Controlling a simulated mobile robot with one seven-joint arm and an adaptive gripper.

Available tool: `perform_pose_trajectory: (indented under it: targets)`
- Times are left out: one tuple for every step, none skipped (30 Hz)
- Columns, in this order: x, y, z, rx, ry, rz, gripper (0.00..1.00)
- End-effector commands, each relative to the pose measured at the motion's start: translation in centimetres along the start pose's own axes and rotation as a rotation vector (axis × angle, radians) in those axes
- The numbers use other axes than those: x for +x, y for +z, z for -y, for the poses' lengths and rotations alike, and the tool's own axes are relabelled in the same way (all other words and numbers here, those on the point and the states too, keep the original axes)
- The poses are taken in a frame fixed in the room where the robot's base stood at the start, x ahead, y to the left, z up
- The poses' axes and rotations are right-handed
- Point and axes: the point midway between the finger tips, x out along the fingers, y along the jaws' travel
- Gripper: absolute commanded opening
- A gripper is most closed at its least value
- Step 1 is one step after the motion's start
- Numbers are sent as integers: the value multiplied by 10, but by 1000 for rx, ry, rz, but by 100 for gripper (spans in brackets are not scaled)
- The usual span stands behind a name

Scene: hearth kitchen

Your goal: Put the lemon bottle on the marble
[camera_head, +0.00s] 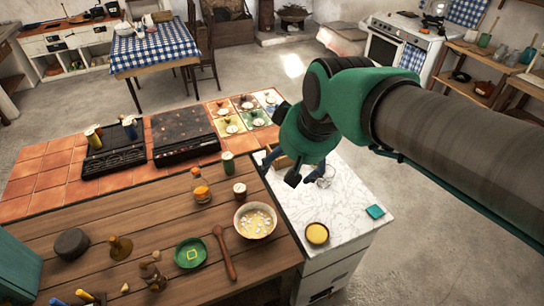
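A small bottle with a yellow-orange body and a narrow neck (201,189) stands upright on the wooden counter. It looks like the lemon bottle, but I cannot read a label. The white marble top (345,215) lies to the right of the wood. My gripper (281,170) hangs over the marble's left part, to the right of the bottle and apart from it. Its dark fingers look spread, with nothing seen held between them. My arm hides part of the marble's far side.

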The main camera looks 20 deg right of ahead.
Motion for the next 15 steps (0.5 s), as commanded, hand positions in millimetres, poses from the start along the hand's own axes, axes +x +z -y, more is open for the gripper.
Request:
perform_pose_trajectory:
  targets:
    - [-8,14,7,-4,0,-10,79]
    - [-12,21,10,-1,1,-12,79]
    - [-16,31,13,1,2,-15,79]
    - [-18,38,15,2,3,-17,79]
    - [-21,44,17,3,4,-21,79]
    - [-23,52,19,6,4,-22,79]
    - [-25,57,20,7,5,-24,79]
    - [-26,61,21,9,5,-25,79]
    - [-28,66,22,11,6,-26,79]
    - [-29,69,23,12,6,-28,79]
    - [-30,71,23,12,7,-29,79]
    - [-30,74,23,13,8,-30,79]
    - [-30,75,24,14,8,-30,79]
    - [-30,76,24,15,8,-29,79]
    - [-30,77,24,15,8,-29,79]
